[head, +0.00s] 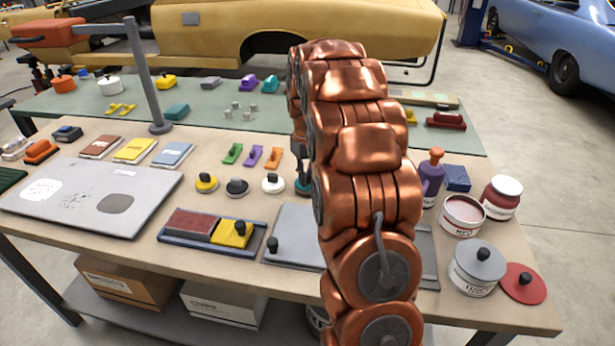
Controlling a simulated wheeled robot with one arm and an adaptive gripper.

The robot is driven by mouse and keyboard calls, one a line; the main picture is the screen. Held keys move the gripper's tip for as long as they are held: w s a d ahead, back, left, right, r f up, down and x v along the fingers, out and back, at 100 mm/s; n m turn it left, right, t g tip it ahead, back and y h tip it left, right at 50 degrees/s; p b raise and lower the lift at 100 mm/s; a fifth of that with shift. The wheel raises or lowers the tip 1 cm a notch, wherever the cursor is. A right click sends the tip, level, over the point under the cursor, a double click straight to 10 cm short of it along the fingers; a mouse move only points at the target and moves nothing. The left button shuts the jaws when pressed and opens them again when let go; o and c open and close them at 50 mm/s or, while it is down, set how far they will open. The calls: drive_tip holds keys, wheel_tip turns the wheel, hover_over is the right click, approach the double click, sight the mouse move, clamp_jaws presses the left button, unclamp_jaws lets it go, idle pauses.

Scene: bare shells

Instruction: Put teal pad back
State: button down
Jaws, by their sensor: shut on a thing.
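The round teal pad (303,187) shows at the right end of a row of knobbed pads on the near table, partly hidden behind my copper arm. My gripper (301,176) is right above it, mostly hidden by the arm, and is shut on the pad's knob. I cannot tell whether the pad touches the table. To its left in the row are a white pad (272,183), a dark grey pad (237,187) and a yellow pad (206,183).
In front are a blue tray (258,246) with a red block and a yellow knobbed block, and a grey plate (297,225). Jars and a purple bottle (432,180) stand right. Green, purple and orange small tools lie behind the pads. A grey post (142,75) rises at left.

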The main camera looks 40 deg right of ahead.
drive_tip(key=shift+f, duration=0.6)
drive_tip(key=shift+f, duration=0.1)
drive_tip(key=c, duration=1.1)
unclamp_jaws()
wheel_tip(320, 180, up, 12)
drive_tip(key=shift+r+b, duration=0.15)
drive_tip(key=shift+b, duration=0.85)
drive_tip(key=shift+a, duration=0.1)
